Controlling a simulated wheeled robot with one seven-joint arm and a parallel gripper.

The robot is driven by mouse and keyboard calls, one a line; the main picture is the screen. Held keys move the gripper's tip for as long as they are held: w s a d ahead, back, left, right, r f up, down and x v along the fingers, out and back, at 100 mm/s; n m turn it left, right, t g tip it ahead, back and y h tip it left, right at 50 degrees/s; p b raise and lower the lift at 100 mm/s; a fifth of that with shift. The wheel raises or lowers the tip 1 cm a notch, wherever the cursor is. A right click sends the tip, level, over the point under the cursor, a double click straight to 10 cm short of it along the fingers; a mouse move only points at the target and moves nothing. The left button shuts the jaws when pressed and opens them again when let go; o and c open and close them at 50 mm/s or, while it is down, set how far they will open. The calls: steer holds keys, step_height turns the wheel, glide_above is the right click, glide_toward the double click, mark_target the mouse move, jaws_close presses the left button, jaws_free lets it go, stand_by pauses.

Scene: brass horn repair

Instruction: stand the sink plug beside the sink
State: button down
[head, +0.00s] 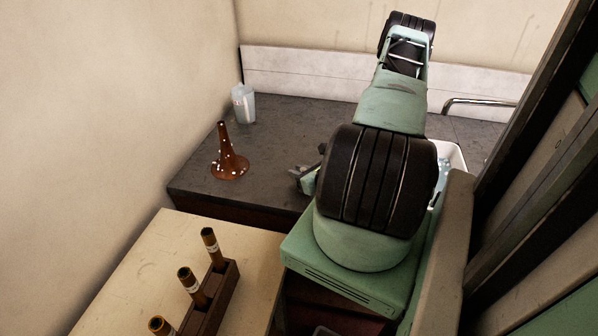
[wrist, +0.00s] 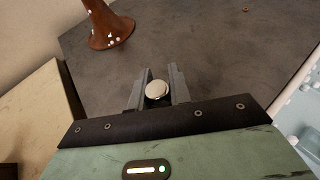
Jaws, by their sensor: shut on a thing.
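The sink plug (wrist: 157,89), with a pale round top and a dark lower part, is between the two fingers of my gripper (wrist: 157,84) in the wrist view. The gripper is shut on it, over the dark grey counter. I cannot tell whether the plug touches the counter. In the head view my gripper (head: 298,176) shows left of my arm, near the counter's front edge, and the plug cannot be made out. The white sink (head: 456,157) is mostly hidden behind my arm; its edge also shows at the right of the wrist view (wrist: 293,92).
A brown flared cone (head: 229,163) with white specks stands on the counter (head: 285,130) left of my gripper. A translucent cup (head: 244,104) stands behind it. A tap (head: 480,101) is at the back right. A rack (head: 219,298) of brown tubes sits on the pale front table.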

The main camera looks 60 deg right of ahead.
steer(key=shift+f, duration=0.2)
steer(key=c, duration=1.3)
jaws_free()
